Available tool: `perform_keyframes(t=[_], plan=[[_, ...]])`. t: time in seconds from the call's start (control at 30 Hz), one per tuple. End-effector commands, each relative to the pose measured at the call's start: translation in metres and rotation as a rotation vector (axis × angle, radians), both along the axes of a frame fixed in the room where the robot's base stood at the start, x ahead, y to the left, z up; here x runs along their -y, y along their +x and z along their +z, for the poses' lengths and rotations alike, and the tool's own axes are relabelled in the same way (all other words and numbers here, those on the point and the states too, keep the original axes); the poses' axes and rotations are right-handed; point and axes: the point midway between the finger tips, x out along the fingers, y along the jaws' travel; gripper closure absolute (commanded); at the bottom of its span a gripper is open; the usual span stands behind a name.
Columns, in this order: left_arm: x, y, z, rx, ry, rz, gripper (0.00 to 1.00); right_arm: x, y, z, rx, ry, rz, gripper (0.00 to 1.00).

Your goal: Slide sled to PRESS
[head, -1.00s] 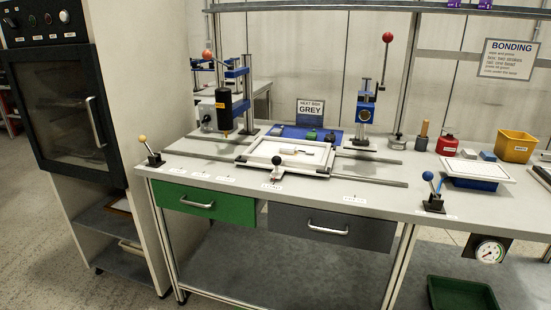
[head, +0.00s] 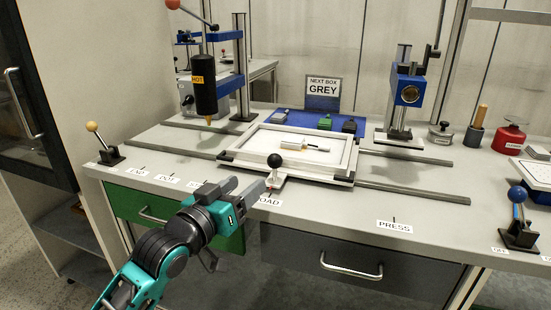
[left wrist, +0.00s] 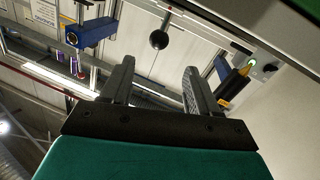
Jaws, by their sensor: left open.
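The sled (head: 342,175), a white framed tray with a small white and tan part inside, sits on two rails above the LOAD label (head: 268,201). Its black ball-knob handle (head: 275,160) stands upright at the front edge; the knob also shows in the left wrist view (left wrist: 158,39), beyond and between the fingers. My left gripper (head: 255,188) is open and empty, just left of and in front of the handle, apparently not touching it. The PRESS label (head: 394,226) is to the right on the table's front edge, with the blue-headed press (head: 409,92) behind the rails. My right gripper is not in view.
The black HOT dispenser (head: 205,84) stands at the left. Small blocks lie on a blue mat (head: 296,116) behind the sled. A yellow-knobbed lever (head: 105,148) and a blue-knobbed lever (head: 518,215) stand near the front edge. The rails right of the sled are clear.

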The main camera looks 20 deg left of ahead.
Motion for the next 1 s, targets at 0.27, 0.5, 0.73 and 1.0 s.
perform_keyframes(t=[0.27,0.5,0.73,1.0], plan=[[0.007,0.03,0.0,0.003,-0.002,0.0,0.4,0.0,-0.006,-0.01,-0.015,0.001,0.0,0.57],[0.017,0.073,-0.001,0.002,-0.001,-0.001,0.4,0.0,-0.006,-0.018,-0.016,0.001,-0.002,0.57],[0.026,0.108,-0.001,0.001,-0.001,-0.001,0.4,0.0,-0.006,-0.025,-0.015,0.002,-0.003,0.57],[0.029,0.124,0.0,0.0,0.0,-0.001,0.4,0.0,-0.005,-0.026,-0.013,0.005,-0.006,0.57]])
